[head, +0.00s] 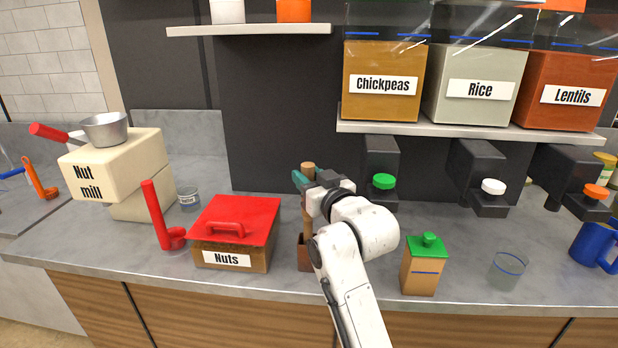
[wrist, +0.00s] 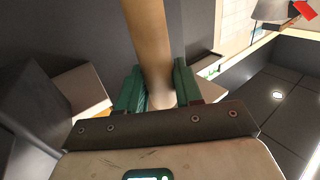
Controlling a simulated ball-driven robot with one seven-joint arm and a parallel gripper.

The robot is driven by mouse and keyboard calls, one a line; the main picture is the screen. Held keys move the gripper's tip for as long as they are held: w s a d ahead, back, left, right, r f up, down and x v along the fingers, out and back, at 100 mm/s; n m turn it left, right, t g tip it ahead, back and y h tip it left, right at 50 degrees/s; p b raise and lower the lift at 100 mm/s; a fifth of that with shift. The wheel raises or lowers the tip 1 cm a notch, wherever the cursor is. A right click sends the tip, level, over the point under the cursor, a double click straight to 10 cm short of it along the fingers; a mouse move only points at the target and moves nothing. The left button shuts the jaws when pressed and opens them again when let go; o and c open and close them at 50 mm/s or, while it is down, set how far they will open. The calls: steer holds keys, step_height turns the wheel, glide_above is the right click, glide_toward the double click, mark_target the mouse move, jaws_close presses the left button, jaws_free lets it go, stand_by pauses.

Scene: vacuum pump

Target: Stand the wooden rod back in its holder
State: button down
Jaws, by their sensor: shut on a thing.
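The wooden rod (head: 308,168) stands roughly upright in the head view, its top end just above my gripper (head: 303,181). Below the gripper it runs down to the small brown holder (head: 304,256) at the counter's front, right of the nuts box. My arm covers part of both, so I cannot tell whether the rod's lower end is inside the holder or just above it. In the wrist view the rod (wrist: 148,40) passes between the green fingers of my gripper (wrist: 160,88), which are shut on it.
The red-lidded nuts box (head: 228,258) is close left of the holder. A green-lidded box (head: 423,265) and a clear glass (head: 507,270) stand to the right. The chickpea dispenser (head: 382,165) hangs right of the gripper. Some bare counter lies behind the nuts box.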

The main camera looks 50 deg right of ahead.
steer(key=c, duration=0.7)
jaws_free()
steer(key=shift+o, duration=0.2)
steer(key=b+v, duration=0.1)
steer(key=v, duration=0.9)
steer(key=shift+s+b, duration=0.3)
steer(key=shift+s, duration=0.1)
steer(key=shift+a, duration=0.1)
